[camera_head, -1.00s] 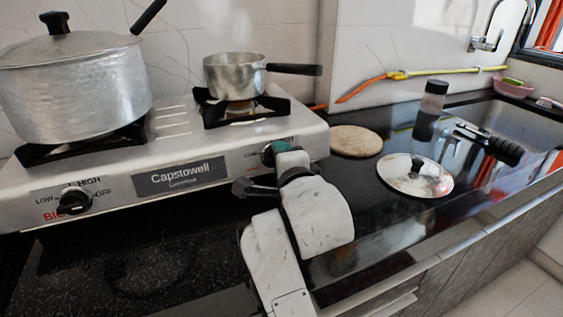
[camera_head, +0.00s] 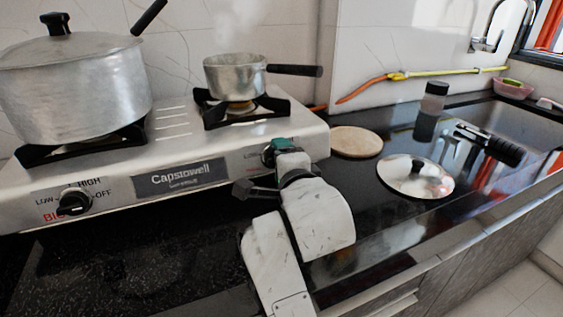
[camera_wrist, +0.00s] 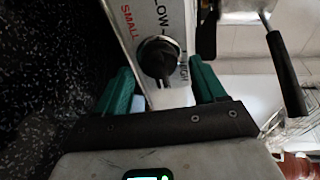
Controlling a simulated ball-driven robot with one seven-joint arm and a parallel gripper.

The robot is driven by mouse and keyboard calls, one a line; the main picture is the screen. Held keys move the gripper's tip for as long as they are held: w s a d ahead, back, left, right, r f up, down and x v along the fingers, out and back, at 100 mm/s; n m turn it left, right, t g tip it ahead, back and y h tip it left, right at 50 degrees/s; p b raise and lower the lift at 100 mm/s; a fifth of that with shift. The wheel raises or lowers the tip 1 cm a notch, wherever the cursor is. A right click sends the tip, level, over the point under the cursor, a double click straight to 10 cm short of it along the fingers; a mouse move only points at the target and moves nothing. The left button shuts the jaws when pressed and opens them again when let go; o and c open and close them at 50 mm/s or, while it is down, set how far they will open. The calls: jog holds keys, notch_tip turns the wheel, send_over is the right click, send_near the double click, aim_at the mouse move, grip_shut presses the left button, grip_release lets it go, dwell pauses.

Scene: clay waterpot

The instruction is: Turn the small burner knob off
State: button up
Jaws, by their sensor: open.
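The small burner knob (camera_wrist: 160,58) is black and round, on the silver stove front beside the printed words SMALL, LOW and HIGH in the wrist view. My gripper (camera_wrist: 163,85) is open, with one green finger on each side of the knob. The fingers appear apart from the knob; their exact depth against it is hard to tell. In the head view my gripper (camera_head: 279,150) is at the right end of the stove front and mostly hides this knob. The silver gas stove (camera_head: 225,148) carries a Capstowell label.
A large lidded pot (camera_head: 75,95) stands on the left burner, and a small steaming pot (camera_head: 232,76) on the right. The big burner knob (camera_head: 74,202) is at left. A round board (camera_head: 357,142) and metal lid (camera_head: 400,183) lie on the dark counter to the right.

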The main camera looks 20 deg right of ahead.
jog(key=p+v, duration=0.1)
jog(key=v, duration=0.9)
jog(key=shift+s, duration=0.3)
jog(key=shift+r, duration=0.1)
